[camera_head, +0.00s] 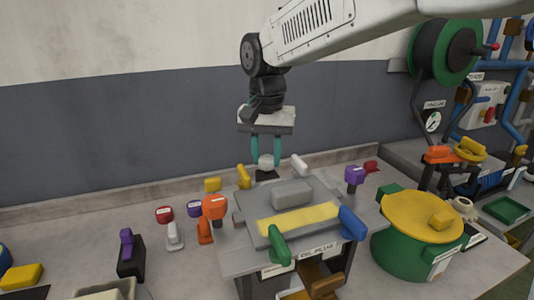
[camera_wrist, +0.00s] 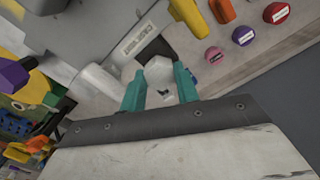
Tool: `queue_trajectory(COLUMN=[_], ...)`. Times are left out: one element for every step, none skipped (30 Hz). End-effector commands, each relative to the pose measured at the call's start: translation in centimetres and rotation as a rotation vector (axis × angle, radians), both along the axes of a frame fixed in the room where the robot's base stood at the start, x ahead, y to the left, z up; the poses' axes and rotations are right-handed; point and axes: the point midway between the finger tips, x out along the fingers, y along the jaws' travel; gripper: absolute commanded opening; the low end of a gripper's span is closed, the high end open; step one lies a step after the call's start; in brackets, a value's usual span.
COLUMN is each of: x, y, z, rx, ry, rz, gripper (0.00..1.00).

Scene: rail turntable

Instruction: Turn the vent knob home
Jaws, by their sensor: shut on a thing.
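A white faceted knob (camera_head: 266,162) stands on a dark base at the far side of the grey housing (camera_head: 246,222). I take it for the vent knob, though I cannot read a label naming it. My gripper (camera_head: 265,158) points down from above with its teal fingers shut on this knob. In the wrist view the knob (camera_wrist: 160,74) sits between the two teal fingertips (camera_wrist: 159,82), with a black base behind it. A small dark mark shows on the knob's face. How far it is turned I cannot tell.
A white handle (camera_wrist: 102,82) and a yellow handle (camera_wrist: 188,14) flank the knob closely. Purple (camera_wrist: 244,35), red (camera_wrist: 276,13) and pink (camera_wrist: 214,55) round knobs stand nearby. A green pot with a yellow lid (camera_head: 422,215) is at right. The wall rises behind.

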Motion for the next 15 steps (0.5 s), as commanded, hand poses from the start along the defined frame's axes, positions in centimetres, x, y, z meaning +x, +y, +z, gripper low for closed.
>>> queue_trajectory(x=[-0.03, -0.03, -0.03, -0.03, -0.03, -0.03, -0.02, -0.02, -0.02, -0.01, -0.01, -0.01, 0.00, 0.00, 0.01], y=[0.02, 0.02, 0.02, 0.03, 0.03, 0.02, 0.01, 0.01, 0.01, 0.00, 0.00, 0.00, 0.00, -0.01, 0.00], z=[0.03, 0.03, 0.03, 0.03, 0.03, 0.03, 0.02, 0.02, 0.02, 0.02, 0.01, 0.01, 0.02, 0.05, 0.19], rx=[0.000, 0.000, 0.000, 0.000, 0.001, 0.001, 0.001, 0.001, 0.000, 0.000, 0.000, 0.000, 0.000, 0.001, 0.001], ry=[0.000, 0.001, 0.001, 0.001, 0.000, 0.000, 0.000, 0.000, 0.000, 0.000, 0.000, 0.000, 0.000, 0.000, 0.000], rz=[0.000, 0.000, 0.000, 0.001, 0.001, 0.001, 0.001, 0.001, 0.001, 0.001, 0.001, 0.001, 0.001, 0.001, 0.001], gripper=[0.08, 0.08, 0.08, 0.36, 0.45, 0.53, 0.53, 0.53, 0.53, 0.53, 0.53, 0.53, 0.53, 0.53, 0.53])
